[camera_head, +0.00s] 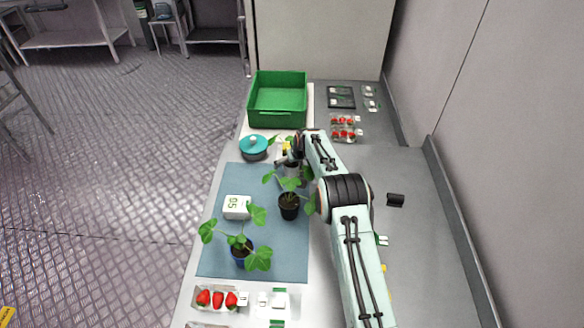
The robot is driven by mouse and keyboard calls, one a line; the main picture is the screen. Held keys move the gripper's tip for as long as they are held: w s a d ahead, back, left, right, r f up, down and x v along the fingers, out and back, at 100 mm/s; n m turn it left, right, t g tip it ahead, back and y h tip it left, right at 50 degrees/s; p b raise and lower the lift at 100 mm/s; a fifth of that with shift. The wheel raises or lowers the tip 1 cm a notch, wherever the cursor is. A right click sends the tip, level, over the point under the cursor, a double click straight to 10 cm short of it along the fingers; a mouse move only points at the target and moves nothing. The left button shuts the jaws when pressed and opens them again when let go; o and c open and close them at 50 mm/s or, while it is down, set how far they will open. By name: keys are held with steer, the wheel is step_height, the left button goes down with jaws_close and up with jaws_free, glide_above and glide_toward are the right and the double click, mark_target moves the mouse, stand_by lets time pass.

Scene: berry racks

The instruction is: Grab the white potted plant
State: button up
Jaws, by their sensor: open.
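My gripper (283,161) is at the far end of the blue mat (220,255), with its jaws open. A pale pot (292,170), which looks like the white potted plant, is right at the gripper and partly hidden by it and by leaves. I cannot tell whether the fingers touch the pot. A plant in a black pot (289,208) stands nearer on the mat. A plant in a dark blue pot (241,258) stands at the mat's near end.
Strawberry packs lie at the front (217,309) and back right (343,137). The bench right of my arm is mostly clear.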

steer(key=shift+w+a+f, duration=0.1)
steer(key=shift+w+f, duration=0.15)
steer(key=shift+f, duration=0.25)
steer(key=c, duration=1.3)
